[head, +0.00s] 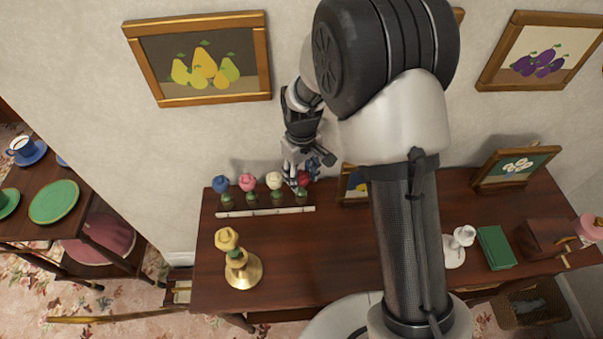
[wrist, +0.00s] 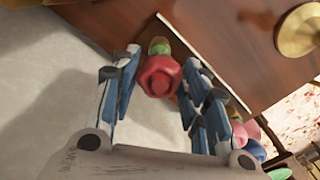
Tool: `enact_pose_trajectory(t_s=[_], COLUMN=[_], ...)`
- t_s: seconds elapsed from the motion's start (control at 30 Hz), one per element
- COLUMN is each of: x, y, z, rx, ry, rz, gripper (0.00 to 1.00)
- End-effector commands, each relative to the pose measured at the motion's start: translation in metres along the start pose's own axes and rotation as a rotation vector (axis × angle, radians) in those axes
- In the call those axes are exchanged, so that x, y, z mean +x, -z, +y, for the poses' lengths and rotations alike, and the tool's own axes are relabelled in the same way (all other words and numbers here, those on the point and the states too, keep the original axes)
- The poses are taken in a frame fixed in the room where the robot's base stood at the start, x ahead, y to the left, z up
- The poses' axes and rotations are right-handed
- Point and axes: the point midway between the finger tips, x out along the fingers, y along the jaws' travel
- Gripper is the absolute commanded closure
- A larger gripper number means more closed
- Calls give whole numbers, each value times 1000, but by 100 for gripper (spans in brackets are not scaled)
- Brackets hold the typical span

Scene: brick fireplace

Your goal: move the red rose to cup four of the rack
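The red rose (head: 304,179) stands at the right end of the rack (head: 265,212), above the rightmost cup, the fourth from the left. My gripper (head: 300,172) is over it and partly hides it. In the wrist view the red rose (wrist: 160,77) lies between the two open fingers, with a gap on each side. Its green part and a brownish cup show beyond the bloom. Blue (head: 220,184), pink (head: 247,182) and cream (head: 274,180) roses stand in the other cups, left to right.
A yellow rose (head: 227,238) stands on a brass holder (head: 243,272) in front of the rack. A small picture frame (head: 353,184) is just right of the rack. A white stand (head: 458,246) and green book (head: 496,247) are farther right. The wall is close behind.

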Motion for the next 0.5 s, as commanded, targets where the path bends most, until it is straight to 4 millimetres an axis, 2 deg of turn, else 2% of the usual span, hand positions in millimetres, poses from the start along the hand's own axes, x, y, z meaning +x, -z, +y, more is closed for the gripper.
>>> enact_pose_trajectory(t_s=[0.23, 0.5], x=[0, -1], y=[0, 0], z=[0, 0], rx=[0, 0], ry=[0, 0], rz=[0, 0], gripper=[40, 40])
